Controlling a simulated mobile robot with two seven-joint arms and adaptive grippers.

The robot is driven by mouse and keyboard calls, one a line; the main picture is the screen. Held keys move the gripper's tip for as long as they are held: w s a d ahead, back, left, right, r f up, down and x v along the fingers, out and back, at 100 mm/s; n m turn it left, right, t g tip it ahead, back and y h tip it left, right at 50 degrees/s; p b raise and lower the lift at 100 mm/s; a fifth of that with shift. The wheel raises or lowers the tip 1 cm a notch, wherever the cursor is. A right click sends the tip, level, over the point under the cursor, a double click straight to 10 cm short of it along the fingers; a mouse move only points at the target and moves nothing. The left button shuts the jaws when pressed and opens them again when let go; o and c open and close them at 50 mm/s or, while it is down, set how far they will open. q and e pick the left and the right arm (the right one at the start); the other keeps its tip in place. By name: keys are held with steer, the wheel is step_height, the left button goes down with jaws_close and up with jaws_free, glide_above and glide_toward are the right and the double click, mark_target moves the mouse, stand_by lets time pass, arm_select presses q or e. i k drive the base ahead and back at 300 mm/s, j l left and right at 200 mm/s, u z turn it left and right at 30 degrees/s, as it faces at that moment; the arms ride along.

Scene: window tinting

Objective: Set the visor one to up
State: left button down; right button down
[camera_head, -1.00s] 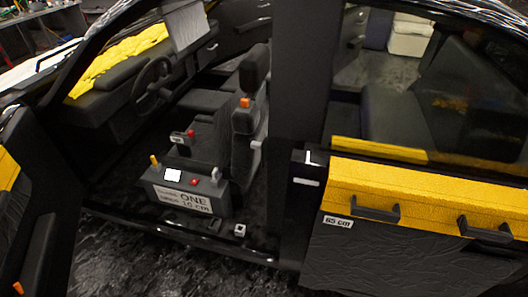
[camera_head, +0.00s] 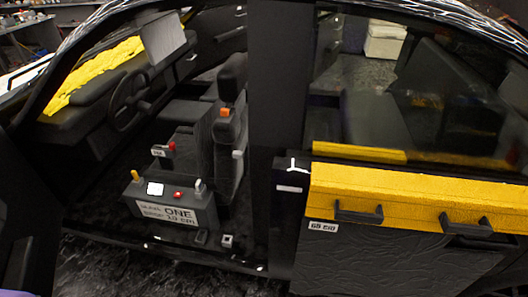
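A dark box (camera_head: 172,203) with a white plate reading "ONE" and "10 cm" sits low in the open doorway, in front of the seat. It has a yellow knob, a white square, a red button and a grey knob on top. Neither of my grippers shows in this view.
The black steering wheel (camera_head: 128,100) and the seat (camera_head: 230,130) are inside the car. A dark pillar (camera_head: 281,90) splits the front opening from the rear window. The rear door has a yellow band (camera_head: 420,195) with black handles. Dark floor shows at the lower left.

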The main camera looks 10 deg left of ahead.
mark_target(160, 38)
steer(key=i+j+z, duration=0.15)
steer(key=z, duration=0.15)
steer(key=i+j+z, duration=0.1)
steer(key=j+z, duration=0.15)
steer(key=j, duration=0.15)
steer(key=i+j+z, duration=0.1)
steer(key=j+z, duration=0.2)
steer(key=i+j+z, duration=0.1)
steer(key=j, duration=0.55)
steer(key=i+j, duration=0.15)
steer(key=j, duration=0.45)
steer(key=i+j+z, duration=0.15)
steer(key=j, duration=0.5)
steer(key=k+l+u, duration=0.1)
steer(key=u, duration=0.35)
steer(key=k+l+u, duration=0.1)
steer(key=u, duration=0.3)
steer(key=k+l+u, duration=0.3)
steer(key=k, duration=0.15)
steer(key=k+u, duration=0.35)
steer(key=k, duration=0.15)
steer(key=k+l, duration=0.1)
steer(key=k, duration=0.6)
